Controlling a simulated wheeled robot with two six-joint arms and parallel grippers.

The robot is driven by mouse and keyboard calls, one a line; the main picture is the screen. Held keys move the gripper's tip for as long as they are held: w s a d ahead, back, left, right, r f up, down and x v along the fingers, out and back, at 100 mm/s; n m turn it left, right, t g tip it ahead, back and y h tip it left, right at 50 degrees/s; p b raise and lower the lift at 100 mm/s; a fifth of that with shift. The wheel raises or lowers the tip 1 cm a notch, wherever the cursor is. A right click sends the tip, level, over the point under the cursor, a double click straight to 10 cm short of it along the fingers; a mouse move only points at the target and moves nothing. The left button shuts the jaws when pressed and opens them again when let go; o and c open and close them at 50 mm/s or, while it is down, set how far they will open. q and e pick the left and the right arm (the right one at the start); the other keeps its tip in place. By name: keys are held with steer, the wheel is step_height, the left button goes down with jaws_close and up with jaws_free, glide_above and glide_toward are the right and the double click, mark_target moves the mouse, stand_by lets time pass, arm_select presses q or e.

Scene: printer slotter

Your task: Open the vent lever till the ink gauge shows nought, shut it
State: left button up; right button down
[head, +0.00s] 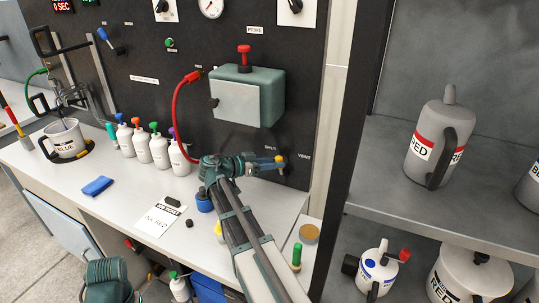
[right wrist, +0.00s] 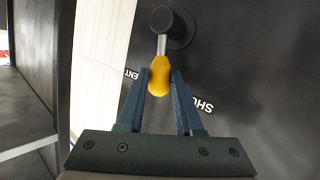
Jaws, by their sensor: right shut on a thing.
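The vent lever, with a yellow handle (right wrist: 159,78) on a metal stem from a dark round pivot (right wrist: 174,27), sits on the dark panel beside the VENT label. In the head view the lever (head: 280,158) is small and partly covered by my gripper. My right gripper (head: 274,163) is shut on the yellow handle; its two blue fingers (right wrist: 160,85) lie on either side of it in the right wrist view. A white round gauge (head: 211,6) with a red needle is at the top edge, partly cut off; its reading is too small to tell.
A green-grey box (head: 248,95) with a red knob and red hose juts from the panel left of the lever. Several white bottles (head: 142,147) stand on the bench. A shelf (head: 440,220) with grey jugs is close on the right.

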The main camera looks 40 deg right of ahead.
steer(key=s+d+m+t+y+p, duration=0.2)
steer(key=s+m+t+y+p, duration=0.2)
steer(key=s+m+p, duration=0.1)
steer(key=shift+s+d+f+t+p, duration=0.2)
steer(key=shift+d+t+p, duration=0.1)
steer(key=shift+p, duration=0.25)
stand_by(0.5)
steer(key=c, duration=0.6)
jaws_free()
steer(key=shift+d, duration=0.1)
steer(key=shift+r, duration=0.1)
